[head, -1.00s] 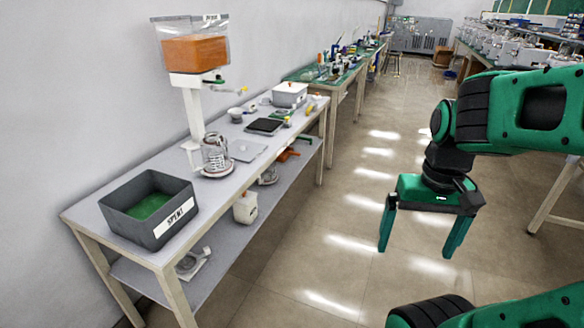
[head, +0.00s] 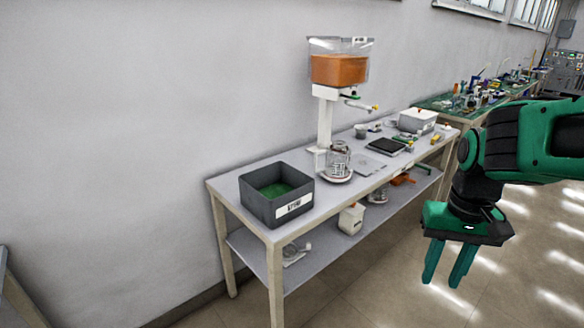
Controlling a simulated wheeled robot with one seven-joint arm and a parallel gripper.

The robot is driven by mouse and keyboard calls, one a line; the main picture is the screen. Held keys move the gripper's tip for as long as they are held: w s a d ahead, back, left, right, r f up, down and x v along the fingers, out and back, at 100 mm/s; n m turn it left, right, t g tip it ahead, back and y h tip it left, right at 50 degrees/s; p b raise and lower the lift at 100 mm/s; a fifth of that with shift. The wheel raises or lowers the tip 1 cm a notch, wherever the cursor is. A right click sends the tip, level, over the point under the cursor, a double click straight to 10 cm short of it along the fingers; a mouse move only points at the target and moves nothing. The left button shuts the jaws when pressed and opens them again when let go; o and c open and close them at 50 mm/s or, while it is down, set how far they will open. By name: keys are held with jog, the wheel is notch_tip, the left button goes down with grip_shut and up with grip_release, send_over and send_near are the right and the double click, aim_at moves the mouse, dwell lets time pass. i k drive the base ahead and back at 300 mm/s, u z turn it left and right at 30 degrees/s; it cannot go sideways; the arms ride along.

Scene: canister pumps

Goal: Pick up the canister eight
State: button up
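A small white canister (head: 351,218) stands on the lower shelf of the grey table, below the front edge of the top. I cannot read a number on it, so I cannot tell whether it is canister eight. My gripper (head: 446,272) is at the right of the head view, in the air over the floor in front of the table. Its two green fingers point down with a gap between them. It is open and empty, apart from everything on the table.
On the table top (head: 228,187) stand a dark grey bin (head: 268,208) with a green bottom, a glass jar (head: 338,160), a dispenser with orange contents (head: 340,70) and a white box (head: 417,120). A white device (head: 295,253) lies on the lower shelf. The floor in front is clear.

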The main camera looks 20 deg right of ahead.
aim_at(337, 169)
jog(key=u, duration=2.35)
jog(key=k, duration=1.1)
jog(key=z, duration=2.2)
jog(key=i, duration=1)
